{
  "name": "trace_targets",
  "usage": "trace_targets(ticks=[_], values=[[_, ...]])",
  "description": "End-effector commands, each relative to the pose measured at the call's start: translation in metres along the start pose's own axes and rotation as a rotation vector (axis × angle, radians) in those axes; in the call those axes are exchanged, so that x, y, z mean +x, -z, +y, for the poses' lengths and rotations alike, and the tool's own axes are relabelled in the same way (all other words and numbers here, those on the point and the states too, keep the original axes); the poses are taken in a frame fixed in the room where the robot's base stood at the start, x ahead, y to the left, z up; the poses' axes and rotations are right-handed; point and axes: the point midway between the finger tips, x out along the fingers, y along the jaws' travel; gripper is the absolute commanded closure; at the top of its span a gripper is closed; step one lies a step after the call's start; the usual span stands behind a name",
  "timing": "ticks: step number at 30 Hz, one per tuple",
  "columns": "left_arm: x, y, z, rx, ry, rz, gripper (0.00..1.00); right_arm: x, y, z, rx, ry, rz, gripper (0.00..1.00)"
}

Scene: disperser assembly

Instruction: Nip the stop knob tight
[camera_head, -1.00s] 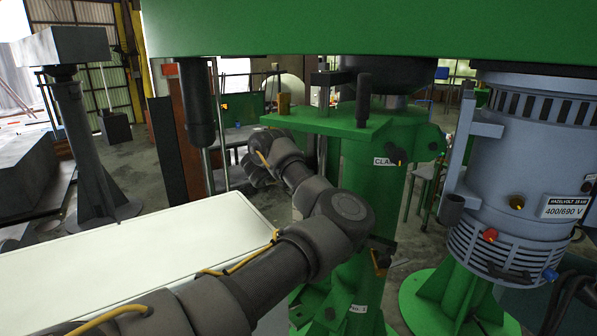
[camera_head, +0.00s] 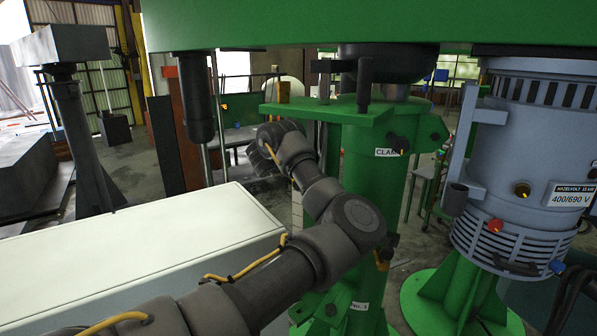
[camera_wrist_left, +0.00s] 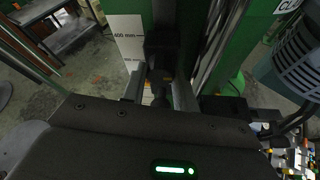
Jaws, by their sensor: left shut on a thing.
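My left gripper (camera_wrist_left: 160,92) is shut on a small dark knob (camera_wrist_left: 159,72), likely the stop knob, in the left wrist view. The fingers sit on either side of it, and a dark block (camera_wrist_left: 161,44) stands just beyond. A white scale strip (camera_wrist_left: 127,40) marked 400 mm is beside the block. In the head view my left arm reaches up to the wrist near the green column, but the fingers and the held knob are hidden there. My right gripper is in neither view.
The green column (camera_head: 358,180) carries a dark knob (camera_head: 399,144) by a partly readable CLAMP label. A grey-blue motor (camera_head: 520,150) stands at right. A pale cabinet top (camera_head: 150,250) lies beneath my left arm. A green beam (camera_head: 370,22) spans overhead.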

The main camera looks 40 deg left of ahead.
Motion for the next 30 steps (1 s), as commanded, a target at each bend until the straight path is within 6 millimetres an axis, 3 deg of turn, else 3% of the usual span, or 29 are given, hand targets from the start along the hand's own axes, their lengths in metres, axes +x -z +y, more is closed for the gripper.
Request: trace_targets(ticks=[1,15,30], values=[[0.003,0.006,-0.003,0.045,-0.018,-0.003,0.93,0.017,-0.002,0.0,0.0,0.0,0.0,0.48],[0.003,0.007,-0.006,0.459,-0.19,-0.003,0.93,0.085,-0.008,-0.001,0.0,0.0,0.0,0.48],[0.002,0.005,-0.006,0.832,-0.346,-0.002,0.93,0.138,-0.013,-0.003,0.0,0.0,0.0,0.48]])
